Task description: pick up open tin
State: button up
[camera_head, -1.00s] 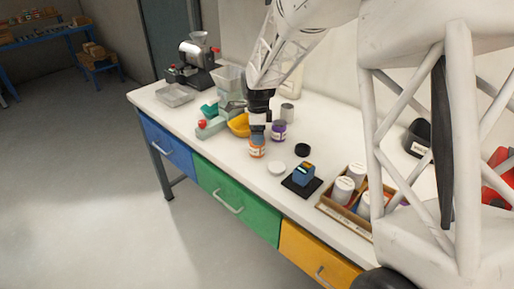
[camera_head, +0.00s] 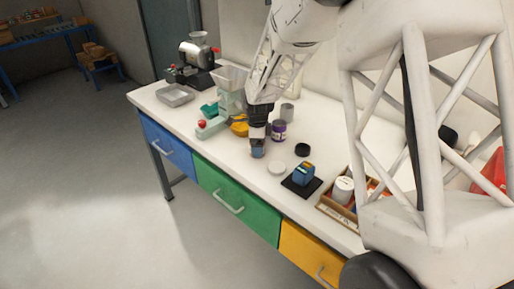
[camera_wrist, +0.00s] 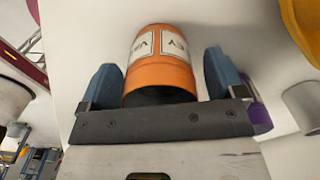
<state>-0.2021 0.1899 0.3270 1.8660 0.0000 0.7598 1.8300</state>
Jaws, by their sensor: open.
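The orange tin (camera_wrist: 161,72) with a white label shows in the wrist view between the two blue fingers of my gripper (camera_wrist: 163,80). Its end nearest the palm looks dark, as if open. A finger is on each side of it, with a narrow gap visible at least on the right. In the head view my gripper (camera_head: 258,150) points down over the tin's place and hides most of it. My gripper is open. A purple tin (camera_head: 279,131) stands just behind and right of it; a bit of purple (camera_wrist: 262,117) shows in the wrist view.
A white lid (camera_head: 276,168) and a black lid (camera_head: 302,150) lie nearby. A yellow bin (camera_head: 240,129) is left of my gripper, a grey can (camera_head: 287,112) behind. A blue block on a black pad (camera_head: 301,188) and a box of jars (camera_head: 334,210) are to the right.

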jog(key=shift+f, duration=0.1)
dwell(0.5)
jog(key=c, duration=1.4)
jog(key=shift+r, duration=0.95)
jog(key=shift+s+r, duration=0.1)
jog(key=shift+r, duration=0.8)
jog(key=s+d, duration=0.1)
jog(key=s, duration=0.4)
jog(key=s+d+r, duration=0.1)
jog(key=s, duration=0.4)
jog(key=s+d, duration=0.1)
jog(key=s, duration=0.4)
jog(key=shift+s+r, duration=0.15)
jog(key=shift+s, duration=0.1)
